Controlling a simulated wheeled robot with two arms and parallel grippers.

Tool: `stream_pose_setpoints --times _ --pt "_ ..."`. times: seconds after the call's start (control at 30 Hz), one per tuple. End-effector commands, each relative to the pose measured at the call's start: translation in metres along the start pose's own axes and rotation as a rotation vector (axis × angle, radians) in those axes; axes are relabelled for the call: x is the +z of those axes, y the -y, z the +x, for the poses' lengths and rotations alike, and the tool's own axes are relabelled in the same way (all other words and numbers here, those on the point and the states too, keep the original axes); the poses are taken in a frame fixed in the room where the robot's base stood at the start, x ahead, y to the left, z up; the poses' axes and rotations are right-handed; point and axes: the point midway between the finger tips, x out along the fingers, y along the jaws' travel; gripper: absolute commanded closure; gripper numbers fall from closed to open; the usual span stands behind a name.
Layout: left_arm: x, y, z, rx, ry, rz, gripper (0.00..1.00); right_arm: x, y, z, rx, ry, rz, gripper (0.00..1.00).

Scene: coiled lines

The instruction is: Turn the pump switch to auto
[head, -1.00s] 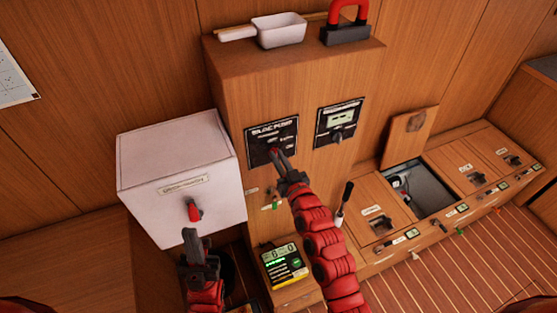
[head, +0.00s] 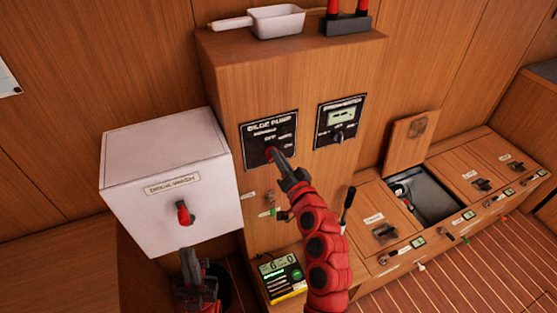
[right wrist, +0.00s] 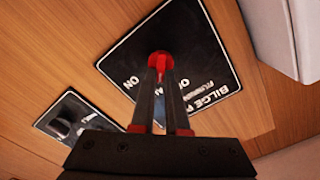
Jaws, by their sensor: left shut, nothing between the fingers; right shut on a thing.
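The black bilge pump panel (head: 270,137) is on the front of the wooden cabinet. It also shows in the right wrist view (right wrist: 195,45). My right gripper (head: 273,155) reaches up to the panel's lower part. In the right wrist view my right gripper (right wrist: 160,68) is shut on the red pump switch knob (right wrist: 160,60). The fingers cover most of the knob, so I cannot tell which position it points to. My left gripper (head: 187,256) is shut and empty, below the red knob of the white box.
A second panel with a display (head: 341,119) is to the right. A yellow meter (head: 282,276) sits below. An open locker (head: 433,195) is at right.

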Motion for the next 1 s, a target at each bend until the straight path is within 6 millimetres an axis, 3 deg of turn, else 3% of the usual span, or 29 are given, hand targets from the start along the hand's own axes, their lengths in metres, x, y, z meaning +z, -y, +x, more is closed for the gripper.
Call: stream_pose_setpoints --times 0.63,0.67,0.8,1.0 --pt "0.0005 -0.0002 -0.003 0.0 0.0 0.0 1.0 0.0019 -0.0016 -0.0001 0.002 0.004 0.052 1.0" --pt "0.0006 -0.0002 -0.003 0.0 0.0 0.0 1.0 0.0019 -0.0016 -0.0001 0.002 0.004 0.052 0.82" --pt "0.0005 -0.0002 -0.003 0.0 0.0 0.0 1.0 0.0014 -0.0013 -0.0001 0.001 0.003 0.052 0.57" --pt "0.0005 -0.0001 -0.0029 0.0 0.0 0.0 1.0 0.0008 -0.0009 0.0 0.001 0.001 0.052 0.57"
